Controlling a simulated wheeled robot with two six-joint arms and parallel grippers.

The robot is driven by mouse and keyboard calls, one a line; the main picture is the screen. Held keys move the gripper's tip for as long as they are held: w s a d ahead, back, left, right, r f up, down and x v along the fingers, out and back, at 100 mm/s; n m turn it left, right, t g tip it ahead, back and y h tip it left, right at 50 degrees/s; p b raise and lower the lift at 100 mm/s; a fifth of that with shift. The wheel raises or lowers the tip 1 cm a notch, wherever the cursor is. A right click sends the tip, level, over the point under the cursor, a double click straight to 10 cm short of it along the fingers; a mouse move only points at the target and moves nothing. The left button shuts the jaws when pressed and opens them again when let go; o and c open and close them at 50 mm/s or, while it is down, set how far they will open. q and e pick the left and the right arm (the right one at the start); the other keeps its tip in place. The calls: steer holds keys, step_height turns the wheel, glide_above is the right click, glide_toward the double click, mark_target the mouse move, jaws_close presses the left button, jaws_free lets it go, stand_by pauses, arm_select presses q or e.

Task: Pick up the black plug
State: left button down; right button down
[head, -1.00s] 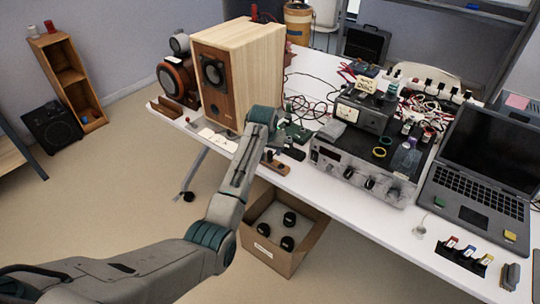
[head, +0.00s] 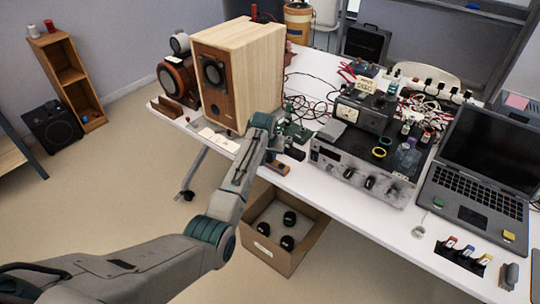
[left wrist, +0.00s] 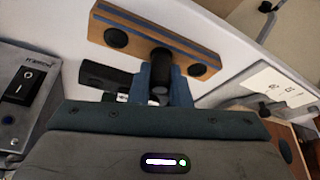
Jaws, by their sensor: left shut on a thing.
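In the left wrist view, my left gripper (left wrist: 160,88) is shut on a small black plug (left wrist: 161,70), which shows as a dark cylinder between the blue fingers. The fingers partly hide it. A wooden block with round black spots (left wrist: 118,38) lies just beyond the fingertips; I cannot tell whether the plug touches it. In the head view, the block (head: 275,168) is at the table's front edge, and my left gripper (head: 284,147) is close above it. The plug is too small to make out there. My right gripper is not in view.
A wooden speaker (head: 255,75) stands left of the gripper on the white table (head: 330,195). A grey bench instrument (head: 360,170) is to its right, with a laptop (head: 480,170) farther right. An open cardboard box (head: 272,255) sits on the floor below.

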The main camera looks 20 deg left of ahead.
arm_select(q)
steer(key=shift+r, duration=0.5)
step_height(320, 180, up, 3)
steer(key=shift+w+f+b, duration=0.1)
steer(key=shift+b, duration=0.5)
steer(key=s+d+r+b, duration=0.1)
steer(key=s+d, duration=0.1)
steer(key=s, duration=1.4)
steer(key=shift+d+r, duration=0.15)
steer(key=shift+d, duration=0.25)
steer(key=shift+r, duration=0.1)
